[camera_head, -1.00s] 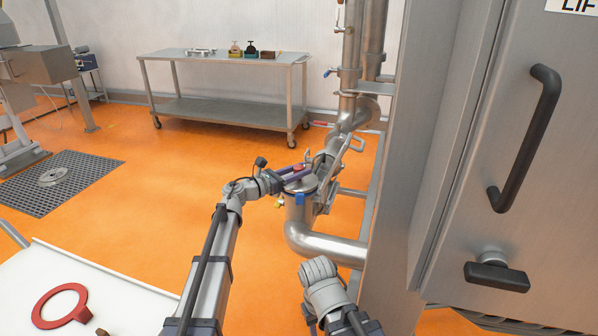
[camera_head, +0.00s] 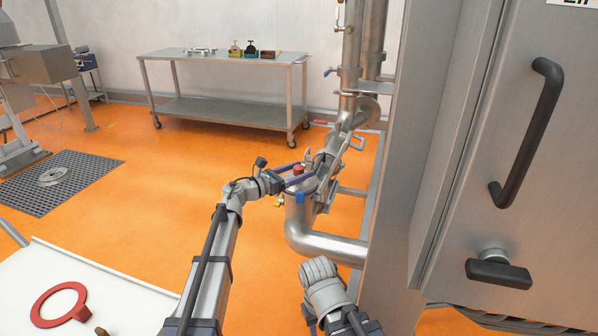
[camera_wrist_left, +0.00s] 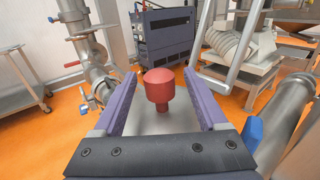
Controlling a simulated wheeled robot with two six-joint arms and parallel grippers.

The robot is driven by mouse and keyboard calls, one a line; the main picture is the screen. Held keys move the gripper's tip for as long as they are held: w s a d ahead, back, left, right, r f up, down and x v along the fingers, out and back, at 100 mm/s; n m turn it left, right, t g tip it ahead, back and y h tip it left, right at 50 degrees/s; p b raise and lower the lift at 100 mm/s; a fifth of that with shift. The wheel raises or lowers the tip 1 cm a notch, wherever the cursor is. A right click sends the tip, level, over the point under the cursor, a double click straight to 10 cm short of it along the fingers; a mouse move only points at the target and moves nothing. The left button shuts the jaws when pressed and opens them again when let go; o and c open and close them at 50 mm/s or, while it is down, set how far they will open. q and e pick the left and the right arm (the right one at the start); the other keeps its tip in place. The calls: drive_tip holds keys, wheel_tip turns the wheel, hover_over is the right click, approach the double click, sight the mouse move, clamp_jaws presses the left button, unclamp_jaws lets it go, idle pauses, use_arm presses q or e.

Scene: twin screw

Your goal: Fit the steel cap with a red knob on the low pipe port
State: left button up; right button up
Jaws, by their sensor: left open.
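The low pipe port (camera_head: 297,215) is the upturned end of a steel elbow, right of centre in the head view. The steel cap sits at its mouth; its grey top (camera_wrist_left: 158,121) shows below the red knob (camera_wrist_left: 160,88) in the left wrist view. The red knob (camera_head: 298,169) stands upright above the port in the head view. My left gripper (camera_head: 303,178) is open, with one purple finger on each side of the knob and gaps between. The cap's seating on the rim is partly hidden by the fingers. Only links of my right arm show.
Steel pipes (camera_head: 352,125) rise behind the port. A steel cabinet (camera_head: 440,150) with a black handle (camera_head: 530,130) stands close on the right. A blue lever (camera_wrist_left: 252,134) is near the right finger. A red ring (camera_head: 60,303) lies on a white table (camera_head: 120,300).

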use_arm(q)
drive_tip(key=v, duration=0.7)
drive_tip(key=shift+s+a, duration=0.25)
drive_tip(key=shift+a, duration=0.05)
